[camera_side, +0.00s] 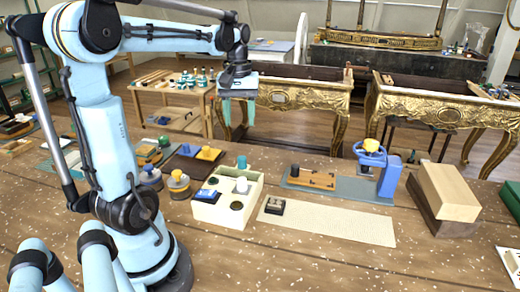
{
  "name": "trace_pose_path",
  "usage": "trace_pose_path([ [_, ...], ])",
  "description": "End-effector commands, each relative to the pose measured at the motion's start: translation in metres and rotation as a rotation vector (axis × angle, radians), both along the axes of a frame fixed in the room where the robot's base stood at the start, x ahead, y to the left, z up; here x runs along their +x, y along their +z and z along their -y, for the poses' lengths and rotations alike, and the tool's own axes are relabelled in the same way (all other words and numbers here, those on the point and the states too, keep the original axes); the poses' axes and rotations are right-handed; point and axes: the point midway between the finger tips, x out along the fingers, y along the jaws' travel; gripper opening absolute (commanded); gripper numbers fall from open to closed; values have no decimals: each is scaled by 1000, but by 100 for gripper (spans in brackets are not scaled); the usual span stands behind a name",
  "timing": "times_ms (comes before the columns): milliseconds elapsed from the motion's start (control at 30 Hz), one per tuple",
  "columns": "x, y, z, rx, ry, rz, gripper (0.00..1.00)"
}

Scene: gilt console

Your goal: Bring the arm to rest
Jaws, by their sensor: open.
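My gripper (238,112) is in the side view, at the end of my light blue arm. It points down and hangs in the air above the back of the wooden work table (300,262). Its two fingers are apart and nothing shows between them. It is up behind the white divided box, clear of the things on the table as far as this one view shows.
A white box (213,212) with compartments stands below. A beige mat (345,228), a blue clamp-like device (388,175) on a grey board and stacked wooden blocks (447,190) are to its right. Small jars (179,183) stand near my arm. Gilt consoles (440,105) stand behind.

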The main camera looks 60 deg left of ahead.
Motion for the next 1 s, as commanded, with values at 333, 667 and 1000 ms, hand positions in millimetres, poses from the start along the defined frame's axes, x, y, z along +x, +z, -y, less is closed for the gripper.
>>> trace_pose_path([
  [333, 3, -1, 13, 16, -52, 23, 52],
  [667, 11, -16, 117, 171, -537, 271, 52],
  [1000, -2, -42, 199, 305, -955, 525, 52],
])
